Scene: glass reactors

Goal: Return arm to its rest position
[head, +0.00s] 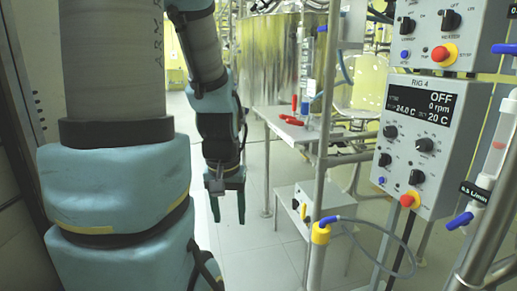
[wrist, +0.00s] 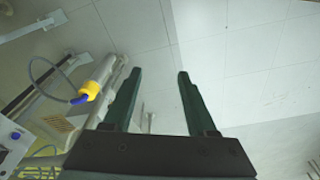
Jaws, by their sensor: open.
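My arm shows large in the head view, with its blue-padded links at the left and centre. My gripper (head: 228,205) hangs from the arm's end, pointing down over the pale tiled floor. In the wrist view my gripper (wrist: 156,85) shows its two dark green fingers spread apart, with only floor between them. It holds nothing and touches nothing that I can see.
A control box (head: 423,130) labelled RiG 4 reads OFF at the right. A metal frame post (head: 323,130) and a small table (head: 292,124) with red-handled tools stand right of my gripper. A yellow-capped cylinder (head: 320,236) stands at front centre. Floor (head: 255,240) below my gripper is clear.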

